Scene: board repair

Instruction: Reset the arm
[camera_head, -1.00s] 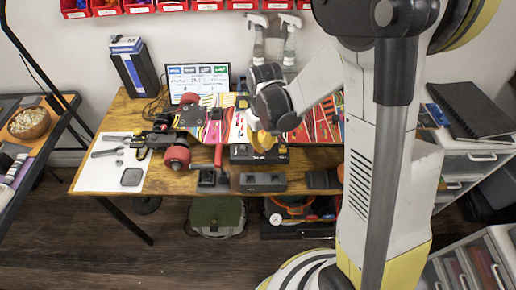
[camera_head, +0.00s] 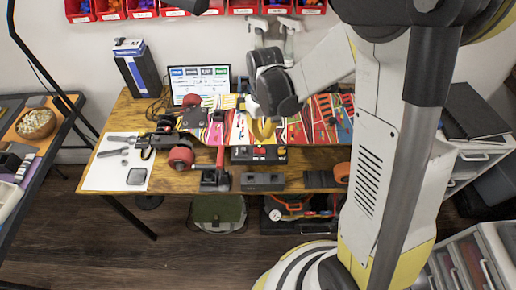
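My arm reaches in from the right over the wooden workbench (camera_head: 205,184). Its dark, rounded wrist hangs above the skateboard deck. My gripper (camera_head: 263,129) is small and partly hidden below the wrist, near a yellow part over the deck. I cannot tell whether its fingers are open or shut, or whether they hold anything. The colourful skateboard deck (camera_head: 292,130) lies across the bench, partly behind my arm. A truck with red wheels (camera_head: 181,157) is at the deck's left end.
A tablet screen (camera_head: 199,80) and a dark blue box (camera_head: 137,70) stand at the back. Tools lie on a white mat (camera_head: 104,177) at left. A control box with buttons (camera_head: 259,154) and a dark block (camera_head: 262,181) sit near the front edge. Red bins (camera_head: 143,8) line the wall.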

